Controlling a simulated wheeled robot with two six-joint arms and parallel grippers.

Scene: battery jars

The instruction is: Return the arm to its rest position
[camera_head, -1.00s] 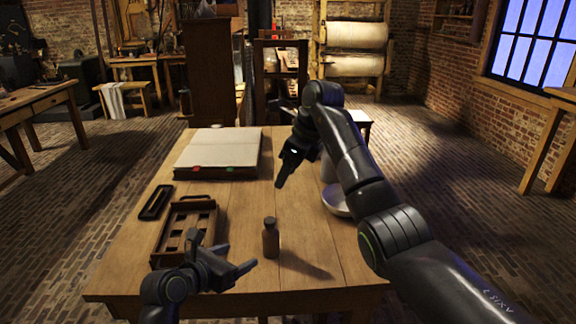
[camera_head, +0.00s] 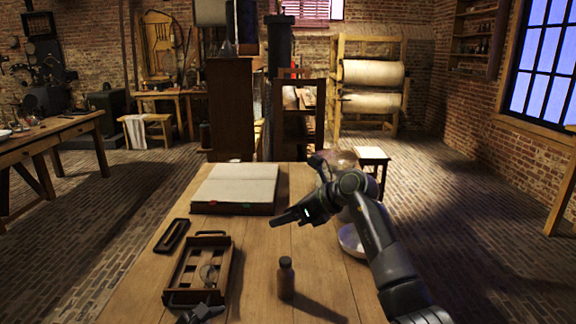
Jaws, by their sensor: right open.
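My right arm reaches in from the right, and its gripper (camera_head: 284,219) is open and empty above the middle of the wooden table (camera_head: 135,285). It is apart from the small brown bottle (camera_head: 286,280), which stands upright nearer to me. Only a small dark part of my left gripper (camera_head: 203,314) shows at the bottom edge, by the near end of the wooden tray (camera_head: 229,270); its jaws are not clear. A small clear round thing (camera_head: 208,273) shows in the tray.
A large open book (camera_head: 235,187) lies at the far left of the table. A narrow dark tray (camera_head: 172,236) lies left of the wooden tray. A pale bowl (camera_head: 350,241) is partly hidden behind my right arm. A stool (camera_head: 371,155) stands beyond the table.

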